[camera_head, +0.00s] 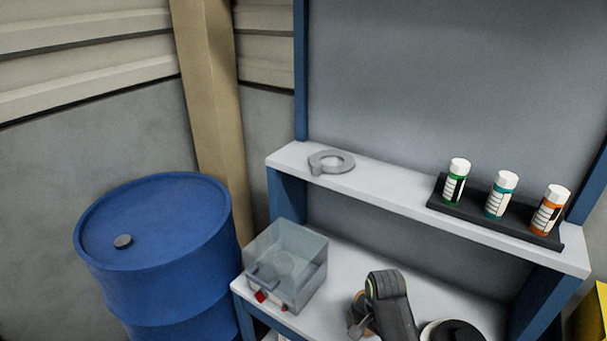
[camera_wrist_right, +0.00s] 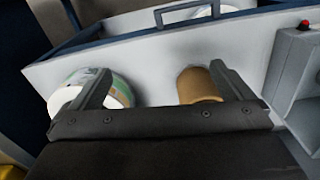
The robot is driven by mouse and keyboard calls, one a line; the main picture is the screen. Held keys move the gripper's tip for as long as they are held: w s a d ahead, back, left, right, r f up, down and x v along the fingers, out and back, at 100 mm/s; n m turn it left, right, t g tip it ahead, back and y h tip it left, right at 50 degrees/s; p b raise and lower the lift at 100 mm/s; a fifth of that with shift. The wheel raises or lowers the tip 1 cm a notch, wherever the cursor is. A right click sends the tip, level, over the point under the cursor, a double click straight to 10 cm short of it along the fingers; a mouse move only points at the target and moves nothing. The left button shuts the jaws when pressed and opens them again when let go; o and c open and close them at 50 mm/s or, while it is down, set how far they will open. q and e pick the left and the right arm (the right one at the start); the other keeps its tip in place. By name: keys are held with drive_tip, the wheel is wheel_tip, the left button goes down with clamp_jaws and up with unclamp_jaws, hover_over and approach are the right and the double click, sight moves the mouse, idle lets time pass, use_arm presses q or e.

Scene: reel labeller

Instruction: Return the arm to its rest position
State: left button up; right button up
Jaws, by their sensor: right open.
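My right gripper (camera_wrist_right: 163,82) is open in the right wrist view, with nothing between its fingers. Behind its left finger is a white and green roll (camera_wrist_right: 118,92). Close to its right finger is a tan cylinder (camera_wrist_right: 197,86); I cannot tell whether they touch. In the head view my dark right arm (camera_head: 390,303) rises at the bottom, over the lower shelf of the bench (camera_head: 345,262); its gripper is mostly hidden there. My left gripper is in neither view.
A clear-topped box with red buttons (camera_head: 287,262) stands on the lower shelf's left. The upper shelf holds a grey ring (camera_head: 331,162) and a black rack (camera_head: 524,225) with three white-capped bottles (camera_head: 500,196). A blue drum (camera_head: 155,255) stands left. A black and white round object (camera_head: 452,331) is partly cropped.

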drive_tip(key=s+d+f+n+b, duration=0.1)
drive_tip(key=s+d+f, duration=0.1)
drive_tip(key=s+f, duration=0.5)
drive_tip(key=s+d+f+n, duration=0.2)
drive_tip(key=s+d+f, duration=0.1)
drive_tip(key=f, duration=0.8)
drive_tip(key=s+d+f+n+b, duration=0.1)
drive_tip(key=s+d+f, duration=0.1)
drive_tip(key=s+f, duration=0.5)
drive_tip(key=s+d+f+n, duration=0.1)
drive_tip(key=s+d+f, duration=0.1)
drive_tip(key=s+f, duration=0.3)
drive_tip(key=s+d+f+n+b, duration=0.1)
drive_tip(key=s+f, duration=0.4)
drive_tip(key=s, duration=0.8)
drive_tip(key=s+d+f+n+t+h+b, duration=0.1)
drive_tip(key=s+d+f, duration=0.3)
drive_tip(key=s, duration=0.4)
drive_tip(key=shift+s+f+n, duration=0.4)
drive_tip(key=shift+f, duration=0.1)
drive_tip(key=shift+d, duration=0.1)
